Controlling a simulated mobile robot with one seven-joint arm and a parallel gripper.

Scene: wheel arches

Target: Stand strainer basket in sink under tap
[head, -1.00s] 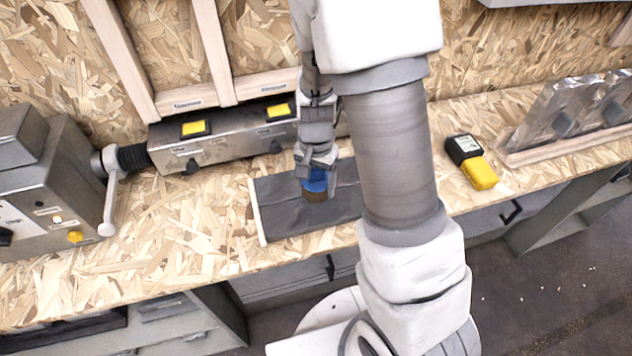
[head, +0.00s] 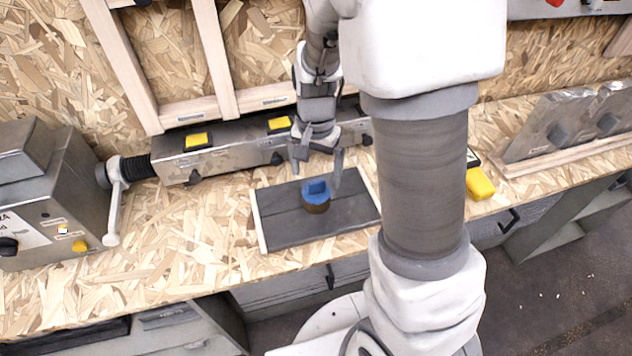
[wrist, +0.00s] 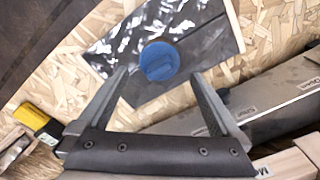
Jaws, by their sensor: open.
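No sink, tap or strainer basket can be made out. A small round object (head: 316,198) with a blue top and a brown lower part stands on a dark grey mat (head: 280,222) on the bench. My gripper (head: 318,177) is open and empty, just above and behind the object. In the wrist view the blue top (wrist: 160,61) lies beyond the open fingertips, roughly centred between them. The mat (wrist: 205,45) looks dark and shiny there.
A metal box rail (head: 232,152) with yellow switches runs behind the mat. A grey machine with a lever (head: 113,205) stands at left. A yellow device (head: 480,184) and metal panels (head: 570,125) are at right. Bare bench lies left of the mat.

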